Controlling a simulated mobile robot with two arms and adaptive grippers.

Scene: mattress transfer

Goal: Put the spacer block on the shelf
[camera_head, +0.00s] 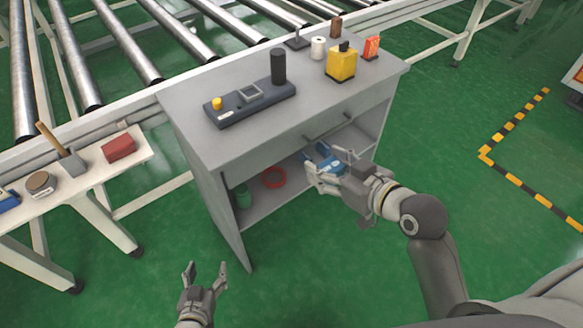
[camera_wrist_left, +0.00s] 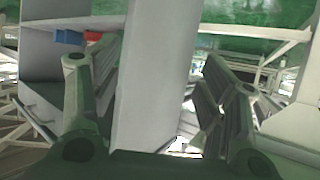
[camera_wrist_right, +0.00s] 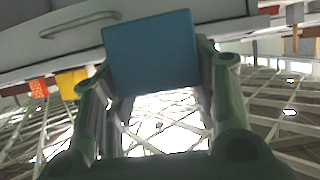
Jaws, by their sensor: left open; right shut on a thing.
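The blue spacer block (camera_head: 322,158) is held by my right gripper (camera_head: 326,172) at the open front of the grey workbench, just below its drawer. In the right wrist view the block (camera_wrist_right: 152,52) shows one broad blue face between the fingers. The shelf (camera_head: 268,203) is the open lower compartment of the workbench. From the head view, I cannot tell whether the block touches the shelf. My left gripper (camera_head: 206,272) is open and empty, low in front of the workbench. Its open fingers also show in the left wrist view (camera_wrist_left: 150,85).
The workbench top (camera_head: 225,145) bears a dark device, a black cylinder and a yellow box (camera_head: 341,64). A white side bench (camera_head: 90,185) is at left, before the rollers. Green floor is free at right.

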